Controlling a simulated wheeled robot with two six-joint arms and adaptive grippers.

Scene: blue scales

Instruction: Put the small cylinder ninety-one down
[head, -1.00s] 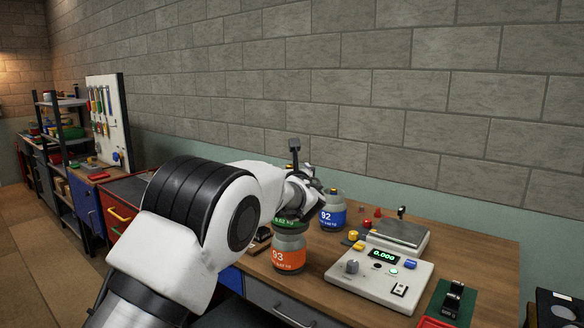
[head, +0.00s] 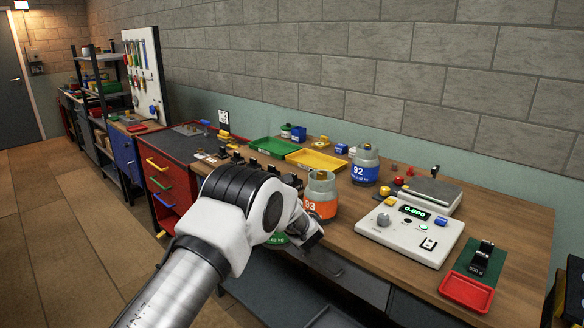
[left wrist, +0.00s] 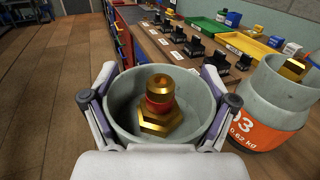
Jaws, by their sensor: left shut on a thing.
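My left gripper (left wrist: 156,100) is shut on a small grey cylinder (left wrist: 120,112) with a brass valve inside its collar. In the head view my arm mostly hides this cylinder, and only part of its green label (head: 275,240) shows; its number is not readable. It is held off the bench top, by the front edge. The grey cylinder with the orange label 93 (head: 320,208) stands upright on the bench just to the right of it. The cylinder with the blue label 92 (head: 364,174) stands farther back. My right gripper is not in view.
The white scale (head: 405,238) reads 0.000 and its plate looks empty. A red tray (head: 466,293) lies at the right front. Green (head: 272,147) and yellow (head: 316,160) trays and a row of black holders (left wrist: 195,45) are at the left. Some wood is bare between cylinder 93 and the scale.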

